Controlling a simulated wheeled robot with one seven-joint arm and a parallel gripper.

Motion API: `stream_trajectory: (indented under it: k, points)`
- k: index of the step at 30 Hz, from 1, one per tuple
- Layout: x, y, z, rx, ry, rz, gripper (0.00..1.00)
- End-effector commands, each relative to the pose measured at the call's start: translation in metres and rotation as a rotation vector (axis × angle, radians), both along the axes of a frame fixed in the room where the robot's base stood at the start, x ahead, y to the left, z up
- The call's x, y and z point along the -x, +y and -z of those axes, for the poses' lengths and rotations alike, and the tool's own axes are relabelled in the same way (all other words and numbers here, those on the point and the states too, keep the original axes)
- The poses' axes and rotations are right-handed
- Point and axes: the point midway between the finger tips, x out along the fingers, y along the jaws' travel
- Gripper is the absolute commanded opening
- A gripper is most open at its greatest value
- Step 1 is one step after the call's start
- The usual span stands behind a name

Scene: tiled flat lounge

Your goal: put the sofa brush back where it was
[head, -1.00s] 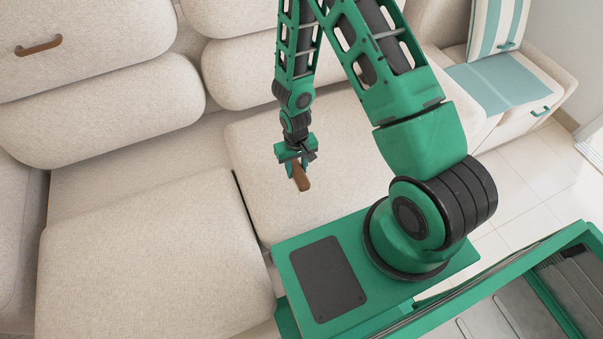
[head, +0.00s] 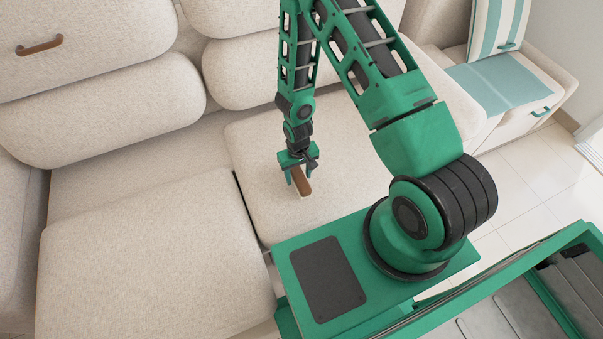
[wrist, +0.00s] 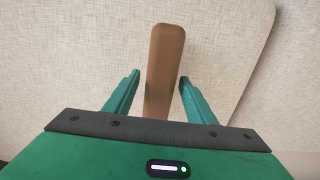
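The sofa brush (head: 304,187), a brown wooden bar with a pale edge below, is at the beige seat cushion (head: 345,165) in the head view. The brush also shows in the wrist view (wrist: 164,62), running lengthwise between the fingers. My gripper (head: 300,176) is above the cushion, around the brush. In the wrist view my gripper (wrist: 160,78) has its fingers spread, with a gap left of the brush and the right fingertip very close to it. The brush's underside is hidden, so its contact with the cushion cannot be told.
Back cushions (head: 270,70) rise behind the seat. Another wide seat cushion (head: 150,255) lies bare to the left, across a dark gap.

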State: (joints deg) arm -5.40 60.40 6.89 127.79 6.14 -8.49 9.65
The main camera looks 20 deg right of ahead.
Motion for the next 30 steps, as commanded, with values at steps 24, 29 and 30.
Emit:
stream_trajectory:
  k: [24, 29, 30]
  points:
    - [-0.001, 0.000, -0.064, -0.001, -0.004, 0.000, 0.51]
    - [-0.001, 0.000, -0.089, -0.001, -0.003, 0.000, 0.51]
    - [-0.001, 0.000, -0.095, -0.001, -0.003, 0.001, 0.51]
